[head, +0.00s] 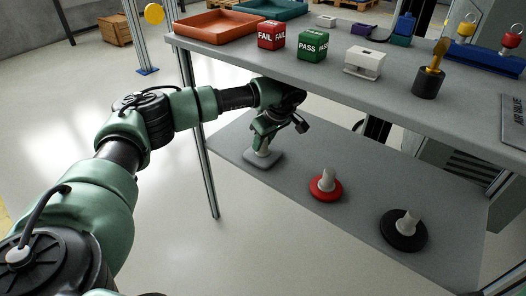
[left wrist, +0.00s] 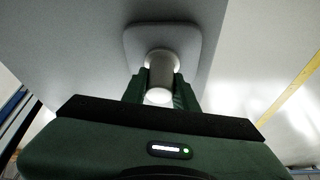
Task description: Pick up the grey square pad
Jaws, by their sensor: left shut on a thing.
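The grey square pad (head: 263,160) is on the lower shelf, below the table top in the head view. It has rounded corners and a pale upright post. My left gripper (head: 265,147) reaches down under the table top and is shut on the pad's post. In the left wrist view the pad (left wrist: 135,38) lies flat against the shelf, with its post (left wrist: 160,78) between the two green fingers of the gripper (left wrist: 160,90). I cannot tell whether the pad touches the shelf. My right gripper is not in view.
On the lower shelf (head: 290,215) are a red round pad (head: 325,190) and a black round pad (head: 403,232), each with a pale post. The table top (head: 340,85) above holds an orange tray (head: 215,27), a red FAIL cube (head: 271,36) and a green PASS cube (head: 313,44). A table leg stands left.

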